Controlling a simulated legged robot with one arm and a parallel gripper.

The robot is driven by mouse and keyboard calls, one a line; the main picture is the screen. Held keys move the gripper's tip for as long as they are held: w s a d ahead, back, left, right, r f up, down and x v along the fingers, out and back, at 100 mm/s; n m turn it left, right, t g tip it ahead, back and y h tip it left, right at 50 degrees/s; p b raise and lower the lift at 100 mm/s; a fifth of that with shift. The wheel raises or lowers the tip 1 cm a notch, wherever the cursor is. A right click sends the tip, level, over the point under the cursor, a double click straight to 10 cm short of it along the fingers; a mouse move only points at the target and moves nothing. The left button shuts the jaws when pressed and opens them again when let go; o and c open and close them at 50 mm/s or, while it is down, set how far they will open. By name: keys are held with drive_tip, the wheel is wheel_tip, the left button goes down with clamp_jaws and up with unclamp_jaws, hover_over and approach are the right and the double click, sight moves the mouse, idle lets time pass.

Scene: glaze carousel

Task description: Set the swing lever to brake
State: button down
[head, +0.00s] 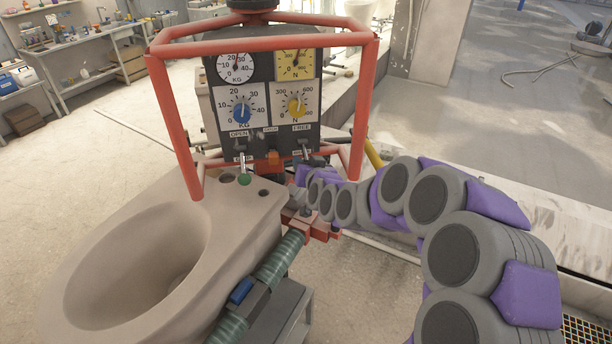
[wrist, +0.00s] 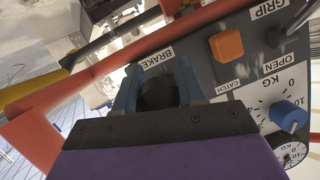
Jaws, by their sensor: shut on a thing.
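The control panel (head: 262,95) is dark grey and stands in a red tube frame. In the head view the swing lever (head: 306,151) is a short metal stem low on the panel's right side, below the FREE label (head: 301,127). My gripper (wrist: 158,86) shows in the wrist view with its blue fingers on both sides of a dark round knob, which appears to be the lever's end. It is shut on it. The BRAKE label (wrist: 156,58) is just beyond the fingers. The FREE label is out of sight in the wrist view, and the lever's exact angle is hard to tell.
A second lever with a green knob (head: 244,180) hangs on the left under OPEN. An orange button (wrist: 227,45) lies between the levers. Red frame tubes (head: 361,110) pass close to my arm. A beige toilet bowl (head: 150,250) sits in front of the panel.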

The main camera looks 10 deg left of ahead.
drive_tip(key=f+t+b, duration=0.1)
drive_tip(key=b, duration=0.1)
drive_tip(key=t+y+b, duration=0.1)
drive_tip(key=w+f+t+b, duration=0.1)
drive_tip(key=b, duration=0.1)
drive_tip(key=shift+a+f+y+b, duration=0.25)
drive_tip(key=shift+f+y+b, duration=0.05)
drive_tip(key=shift+b, duration=0.05)
drive_tip(key=shift+t, duration=0.4)
drive_tip(key=c, duration=0.7)
unclamp_jaws()
drive_tip(key=shift+w+r, duration=0.1)
